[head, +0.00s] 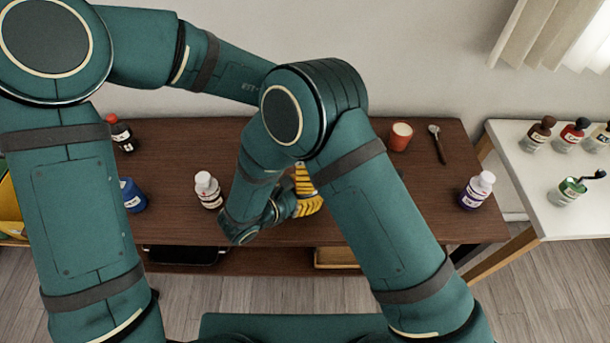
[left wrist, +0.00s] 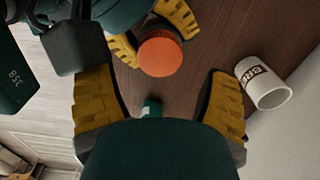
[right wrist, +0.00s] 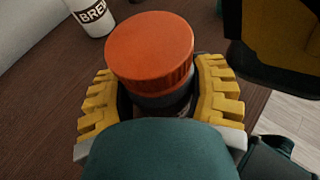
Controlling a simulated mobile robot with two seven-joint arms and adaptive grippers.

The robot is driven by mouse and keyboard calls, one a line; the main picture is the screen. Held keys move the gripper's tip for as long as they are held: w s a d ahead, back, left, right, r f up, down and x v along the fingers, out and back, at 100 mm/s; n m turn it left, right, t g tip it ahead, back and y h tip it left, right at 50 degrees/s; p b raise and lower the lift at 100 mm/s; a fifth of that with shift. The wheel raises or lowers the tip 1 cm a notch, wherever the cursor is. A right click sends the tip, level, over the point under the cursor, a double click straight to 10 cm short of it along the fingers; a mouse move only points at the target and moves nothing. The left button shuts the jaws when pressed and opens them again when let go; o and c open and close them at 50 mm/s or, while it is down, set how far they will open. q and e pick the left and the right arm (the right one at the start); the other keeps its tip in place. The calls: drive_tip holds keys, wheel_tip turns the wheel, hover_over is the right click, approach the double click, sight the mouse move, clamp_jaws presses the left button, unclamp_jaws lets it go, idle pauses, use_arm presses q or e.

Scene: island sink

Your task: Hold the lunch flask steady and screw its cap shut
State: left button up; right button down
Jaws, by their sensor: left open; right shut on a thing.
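The lunch flask has an orange cap (right wrist: 150,50) sitting on a dark body (right wrist: 165,100) in the right wrist view. The cap also shows from above in the left wrist view (left wrist: 160,57). I cannot tell how tightly it sits. My right gripper (right wrist: 160,88) is shut on the flask body, with a yellow finger on each side below the cap. My left gripper (left wrist: 160,95) is open and empty, its fingers spread, with the cap ahead of it and apart from them. In the head view, my arms hide the flask; yellow fingers (head: 308,205) show near the table's middle.
A white labelled mug (left wrist: 265,85) stands near the flask. A white side table (head: 540,195) holds several bottles.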

use_arm(q)
drive_tip(key=shift+r, duration=0.3)
drive_tip(key=o, duration=0.4)
drive_tip(key=shift+r, duration=0.1)
wheel_tip(320, 180, up, 12)
drive_tip(key=shift+f, duration=0.1)
idle(0.3)
use_arm(e)
drive_tip(key=shift+c, duration=0.3)
unclamp_jaws()
drive_tip(key=shift+a, duration=0.1)
